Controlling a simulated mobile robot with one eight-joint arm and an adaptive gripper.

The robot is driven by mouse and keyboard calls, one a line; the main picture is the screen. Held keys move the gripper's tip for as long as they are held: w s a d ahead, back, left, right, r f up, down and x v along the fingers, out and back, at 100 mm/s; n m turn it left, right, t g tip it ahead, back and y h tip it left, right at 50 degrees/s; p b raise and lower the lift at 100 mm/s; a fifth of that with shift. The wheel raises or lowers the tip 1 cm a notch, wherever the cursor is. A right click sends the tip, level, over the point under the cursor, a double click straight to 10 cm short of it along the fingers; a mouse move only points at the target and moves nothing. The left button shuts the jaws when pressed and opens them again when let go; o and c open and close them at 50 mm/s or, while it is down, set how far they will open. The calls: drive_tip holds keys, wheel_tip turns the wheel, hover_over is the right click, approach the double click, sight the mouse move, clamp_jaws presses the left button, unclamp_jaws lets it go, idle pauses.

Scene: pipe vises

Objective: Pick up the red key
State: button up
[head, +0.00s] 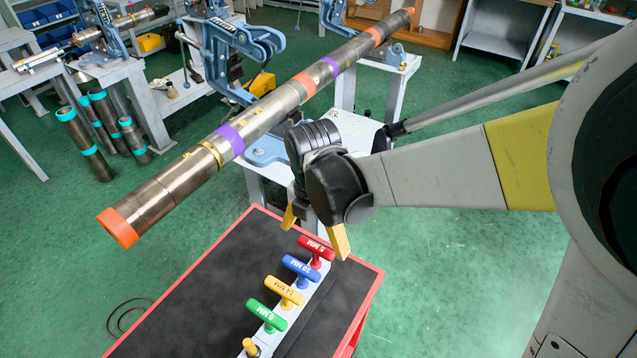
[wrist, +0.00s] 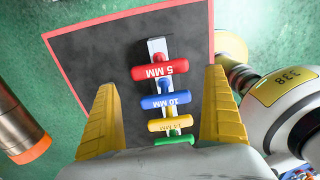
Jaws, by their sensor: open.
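The red key (head: 316,250) has a T-shaped handle marked 5 MM and stands at the far end of a grey holder strip (head: 303,291). It also shows in the wrist view (wrist: 159,70), just beyond the fingertips and between their lines. My gripper (head: 315,229) has yellow fingers and is open and empty, above the far end of the strip. In the wrist view its two fingers (wrist: 160,90) stand wide apart, one on each side of the row of keys. The red key's shaft is hidden under its handle.
A blue key (head: 300,268), a yellow key (head: 284,291) and a green key (head: 266,315) stand in line beside the red one. They share a black-topped cart (head: 190,310) with a red rim. A long pipe (head: 180,176) held in blue vises runs behind and above my gripper.

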sight(316, 246)
drive_tip(key=f+b, duration=0.1)
drive_tip(key=f, duration=0.3)
drive_tip(key=f+b, duration=0.1)
drive_tip(key=f, duration=0.1)
drive_tip(key=shift+w+d+b, duration=0.15)
drive_tip(key=shift+w+b, duration=0.1)
drive_tip(key=shift+b, duration=0.05)
drive_tip(key=c, duration=1.1)
